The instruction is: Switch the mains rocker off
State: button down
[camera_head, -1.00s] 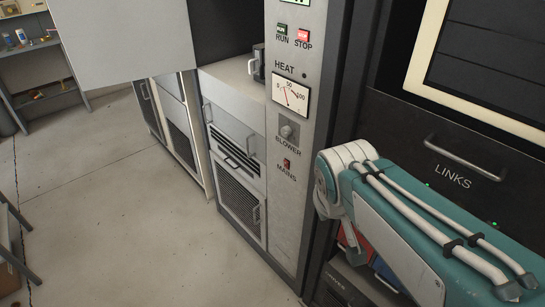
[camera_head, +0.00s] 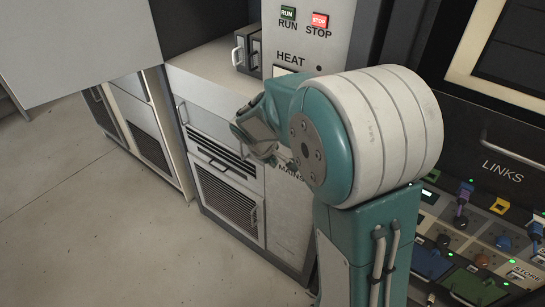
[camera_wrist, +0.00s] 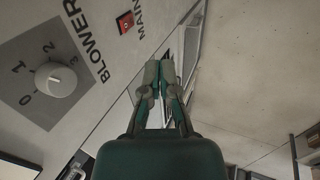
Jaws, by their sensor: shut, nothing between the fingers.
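The mains rocker (camera_wrist: 125,22) is a small red switch on the grey panel, beside the MAINS label, at the top of the wrist view. In the head view my arm and gripper cover its place, and only part of the MAINS label shows. My gripper (camera_wrist: 160,72) is shut and empty. In the wrist view its fingertips lie below and to the right of the rocker, apart from it in the picture. In the head view my gripper (camera_head: 276,156) is in front of the panel at the MAINS label. Whether it touches the panel cannot be told.
The blower knob (camera_wrist: 55,78) is on the same panel, left of the rocker in the wrist view. The RUN button (camera_head: 288,13) and STOP button (camera_head: 320,20) are higher up. A white cabinet (camera_head: 210,85) stands left of the panel; the floor beyond is clear.

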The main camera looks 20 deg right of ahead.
jog(key=w+d+f, duration=0.5)
jog(key=d+f, duration=0.1)
jog(key=f, duration=0.3)
jog(key=shift+w+d+f, duration=0.25)
jog(key=shift+w+d, duration=0.1)
jog(key=shift+d, duration=0.05)
dwell(0.4)
jog(key=shift+w+d+r, duration=0.15)
jog(key=shift+w+d, duration=0.05)
jog(key=shift+d, duration=0.1)
jog(key=shift+r, duration=0.8)
